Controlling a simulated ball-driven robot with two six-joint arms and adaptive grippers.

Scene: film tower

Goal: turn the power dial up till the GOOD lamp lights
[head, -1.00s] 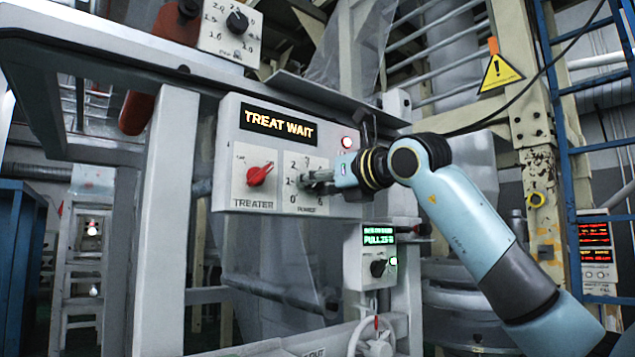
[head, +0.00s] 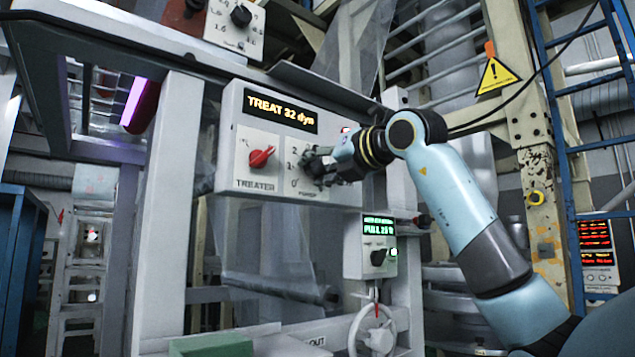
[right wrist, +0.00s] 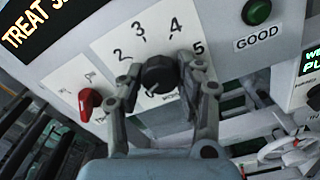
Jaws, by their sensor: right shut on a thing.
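The black power dial (right wrist: 160,74) sits on a white scale plate with numbers, on the grey treater box (head: 228,150). My right gripper (right wrist: 165,80) is shut on the dial, one finger on each side of it; in the head view the gripper (head: 318,165) hides most of the dial. The GOOD lamp (right wrist: 257,12) is a dark green button above its label and looks unlit. The display (head: 281,110) reads TREAT 32 dyn. The red treater knob (head: 262,157) is left of the dial. My left gripper is not in view.
A smaller box with a green display (head: 378,228) and a black knob hangs below right. A handwheel (head: 378,330) is below it. A grey shelf edge (head: 330,90) juts out above the treater box. A purple-glowing roller (head: 135,100) is at upper left.

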